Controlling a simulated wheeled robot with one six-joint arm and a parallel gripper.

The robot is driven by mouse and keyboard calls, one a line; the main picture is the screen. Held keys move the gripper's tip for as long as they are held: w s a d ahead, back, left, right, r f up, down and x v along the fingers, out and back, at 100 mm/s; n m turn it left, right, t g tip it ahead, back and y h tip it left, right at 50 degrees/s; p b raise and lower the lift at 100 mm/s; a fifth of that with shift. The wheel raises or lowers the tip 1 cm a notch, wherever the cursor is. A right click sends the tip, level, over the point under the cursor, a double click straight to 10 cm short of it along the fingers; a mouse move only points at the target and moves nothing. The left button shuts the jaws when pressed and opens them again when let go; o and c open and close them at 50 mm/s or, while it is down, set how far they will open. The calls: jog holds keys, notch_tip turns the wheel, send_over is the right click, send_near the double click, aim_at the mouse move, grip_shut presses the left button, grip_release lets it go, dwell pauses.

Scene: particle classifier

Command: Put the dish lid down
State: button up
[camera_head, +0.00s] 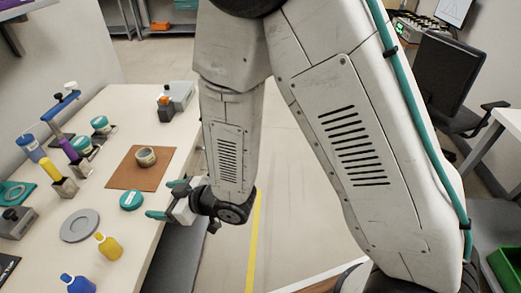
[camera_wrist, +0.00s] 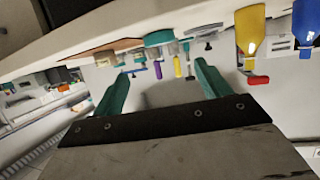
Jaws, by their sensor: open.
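The dish lid (camera_head: 131,200) is a small teal disc. An open round dish (camera_head: 145,157) stands on the mat. My gripper (camera_head: 166,199) is at the table's right edge, just right of the lid, with its teal fingers spread and nothing between them. In the wrist view the fingers (camera_wrist: 163,72) are apart, and the lid (camera_wrist: 159,38) shows beyond them, between their directions. The lid looks clear of the fingers.
A yellow bottle (camera_head: 108,247), a blue bottle (camera_head: 76,284) and a grey disc (camera_head: 80,226) are at the near side of the table. Teal-capped jars (camera_head: 100,124), tube holders and a blue-topped stand (camera_head: 60,105) are at the left. Right of the table is open floor.

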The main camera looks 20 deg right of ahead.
jog(key=w+d+r+m+t+h, duration=0.1)
jog(key=w+d+r+h, duration=0.2)
jog(key=d, duration=0.2)
jog(key=w+d+r+m+h, duration=0.2)
jog(key=w+d+r, duration=0.15)
jog(key=d, duration=0.25)
jog(key=s+d+r+m+g+h, duration=0.1)
jog(key=s+d+r+m+h, duration=0.15)
jog(key=d, duration=0.35)
jog(key=s+d+r+m+h, duration=0.1)
jog(key=d+r+h, duration=0.1)
jog(key=d+r, duration=0.3)
jog(key=s+d+r+m+g, duration=0.1)
jog(key=s+d+r+g, duration=0.1)
jog(key=s, duration=0.5)
jog(key=s+d+r+m+g+h, duration=0.1)
jog(key=s+d+r+m+g, duration=0.1)
jog(key=s+d+r, duration=0.2)
jog(key=s+d+r+m+g+h, duration=0.1)
jog(key=s+d+r+g, duration=0.1)
jog(key=s+d, duration=0.5)
jog(key=s+r, duration=0.1)
jog(key=s, duration=0.3)
jog(key=shift+s+d+m+g, duration=0.3)
jog(key=shift+d+m, duration=0.05)
jog(key=shift+d, duration=0.05)
